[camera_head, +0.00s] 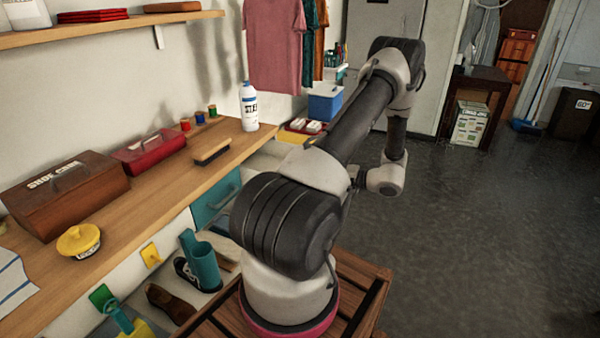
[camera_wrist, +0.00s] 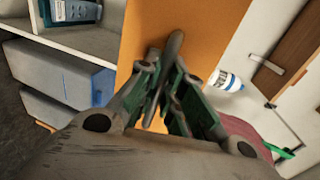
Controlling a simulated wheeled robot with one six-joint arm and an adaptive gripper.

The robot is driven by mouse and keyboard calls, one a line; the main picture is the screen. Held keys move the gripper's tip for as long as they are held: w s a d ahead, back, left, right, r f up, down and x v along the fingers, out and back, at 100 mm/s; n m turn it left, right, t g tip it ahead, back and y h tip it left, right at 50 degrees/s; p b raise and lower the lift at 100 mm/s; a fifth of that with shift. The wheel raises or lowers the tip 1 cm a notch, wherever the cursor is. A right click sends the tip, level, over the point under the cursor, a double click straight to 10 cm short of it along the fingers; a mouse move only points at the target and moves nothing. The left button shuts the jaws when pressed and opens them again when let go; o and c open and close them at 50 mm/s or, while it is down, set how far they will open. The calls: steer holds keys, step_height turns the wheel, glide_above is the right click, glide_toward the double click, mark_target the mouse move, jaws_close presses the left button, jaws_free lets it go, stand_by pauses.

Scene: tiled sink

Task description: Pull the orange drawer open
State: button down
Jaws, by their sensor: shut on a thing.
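The orange drawer front (camera_wrist: 212,32) fills the upper middle of the wrist view. A grey bar handle (camera_wrist: 175,45) stands out from it. My gripper (camera_wrist: 166,92) has its green-padded fingers on both sides of the handle, shut on it. I cannot tell from this view whether the drawer stands open at all. In the head view my own arm hides the gripper, and the orange drawer does not show.
A wooden counter (camera_head: 110,213) runs along the left wall, with a shoe-care box (camera_head: 62,185) and white bottle (camera_head: 249,105). A teal drawer (camera_head: 213,200) sits beneath it. A blue cooler (camera_head: 325,103) stands behind my arm. The dark floor at right is clear.

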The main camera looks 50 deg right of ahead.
steer(key=shift+f+v, duration=0.2)
steer(key=shift+v, duration=0.8)
steer(key=shift+f+v, duration=0.2)
steer(key=shift+v, duration=0.75)
steer(key=c, duration=1.5)
jaws_free()
steer(key=shift+d, duration=0.1)
steer(key=v, duration=1.2)
